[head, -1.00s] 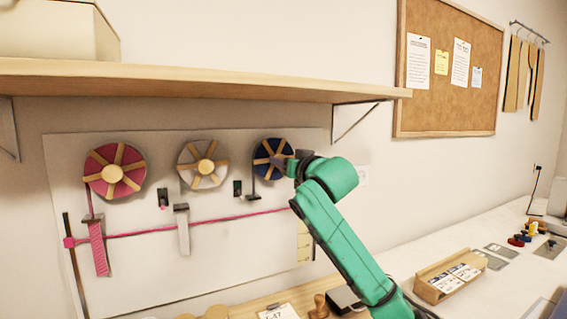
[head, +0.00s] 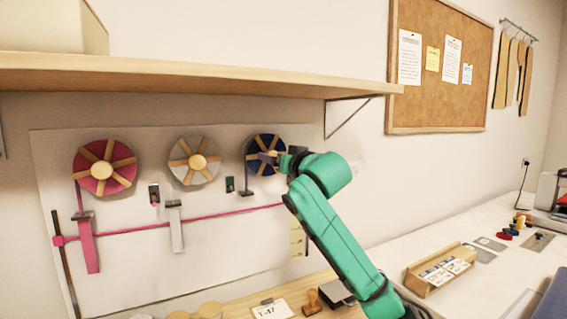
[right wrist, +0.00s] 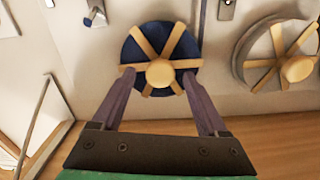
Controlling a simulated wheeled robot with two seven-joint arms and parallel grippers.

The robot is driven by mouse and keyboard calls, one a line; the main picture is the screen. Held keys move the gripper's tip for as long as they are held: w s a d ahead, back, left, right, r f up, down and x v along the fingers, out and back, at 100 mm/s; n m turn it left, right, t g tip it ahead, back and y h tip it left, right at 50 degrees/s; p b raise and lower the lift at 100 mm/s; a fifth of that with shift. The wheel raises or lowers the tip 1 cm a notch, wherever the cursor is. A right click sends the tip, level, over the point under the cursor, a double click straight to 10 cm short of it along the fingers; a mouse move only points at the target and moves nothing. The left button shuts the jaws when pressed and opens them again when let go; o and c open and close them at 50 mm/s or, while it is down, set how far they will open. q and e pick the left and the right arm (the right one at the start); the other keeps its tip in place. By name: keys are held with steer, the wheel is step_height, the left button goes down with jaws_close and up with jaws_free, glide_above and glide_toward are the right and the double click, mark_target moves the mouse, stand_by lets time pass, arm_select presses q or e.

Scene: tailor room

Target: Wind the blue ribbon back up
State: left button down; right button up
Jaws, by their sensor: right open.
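The blue ribbon reel (head: 257,142), a dark blue disc with wooden spokes, is the rightmost of three reels on the pale wall board. A thin bluish strip (head: 246,172) runs down from its left side to a small dark bracket. My right gripper (head: 271,157) is at the reel's face, partly covering its right side. In the right wrist view, which looks upside down, its open fingers (right wrist: 160,76) stand on either side of the round wooden hub (right wrist: 160,72). I see no clear contact with the hub. My left gripper is out of view.
A pink reel (head: 91,168) and a white reel (head: 187,176) hang to the left, with hanging strips below. A pink band (head: 140,228) crosses the board. A wooden shelf (head: 190,82) juts out above. A stamp (head: 311,301) and card holder (head: 412,277) stand below.

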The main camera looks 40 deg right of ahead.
steer(key=b+v, duration=0.5)
steer(key=v, duration=0.9)
